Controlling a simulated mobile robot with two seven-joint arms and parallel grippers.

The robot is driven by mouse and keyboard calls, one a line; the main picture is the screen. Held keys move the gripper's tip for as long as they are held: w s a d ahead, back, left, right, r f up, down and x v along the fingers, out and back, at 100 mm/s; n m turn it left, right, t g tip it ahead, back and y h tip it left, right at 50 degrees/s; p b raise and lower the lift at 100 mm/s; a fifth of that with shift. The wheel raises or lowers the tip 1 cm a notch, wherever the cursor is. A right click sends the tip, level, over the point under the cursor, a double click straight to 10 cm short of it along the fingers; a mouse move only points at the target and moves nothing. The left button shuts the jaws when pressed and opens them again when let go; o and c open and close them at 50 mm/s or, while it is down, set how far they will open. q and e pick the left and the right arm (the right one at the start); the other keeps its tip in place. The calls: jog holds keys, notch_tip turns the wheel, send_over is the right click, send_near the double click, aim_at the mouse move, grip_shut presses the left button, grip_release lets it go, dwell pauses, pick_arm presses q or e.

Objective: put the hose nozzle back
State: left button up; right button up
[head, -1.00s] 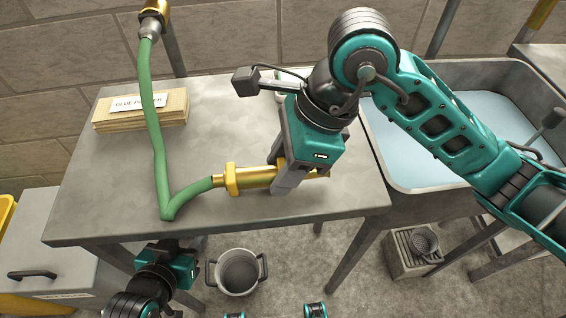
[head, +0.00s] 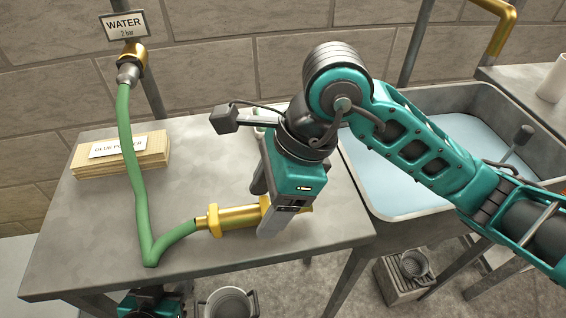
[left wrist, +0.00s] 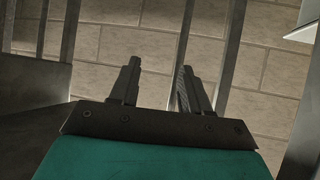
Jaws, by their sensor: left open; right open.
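The brass hose nozzle (head: 232,218) lies on the grey table (head: 95,235), joined to the green hose (head: 130,170). The hose runs up to a brass tap (head: 131,60) on the wall. My right gripper (head: 264,213) is open, with its fingers on either side of the nozzle's right part and partly hiding it. I cannot tell whether the fingers touch it. My left gripper (left wrist: 156,75) is open and empty in the left wrist view, pointing at a brick wall. In the head view only part of it shows, below the table's front edge.
A sign reading "WATER 2 bar" (head: 123,25) hangs above the tap. A sink with water (head: 420,165) stands to the right. A pot (head: 228,303) and a crate (head: 398,285) are on the floor.

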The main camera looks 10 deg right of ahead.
pick_arm(q)
jog(key=shift+s+a+p, duration=0.35)
jog(key=shift+a+p, duration=0.05)
jog(key=shift+p, duration=0.2)
pick_arm(e)
jog(key=v, duration=1.1)
pick_arm(q)
jog(key=shift+w, duration=0.1)
pick_arm(e)
jog(key=shift+r, duration=0.15)
pick_arm(q)
jog(key=shift+d+r, duration=0.1)
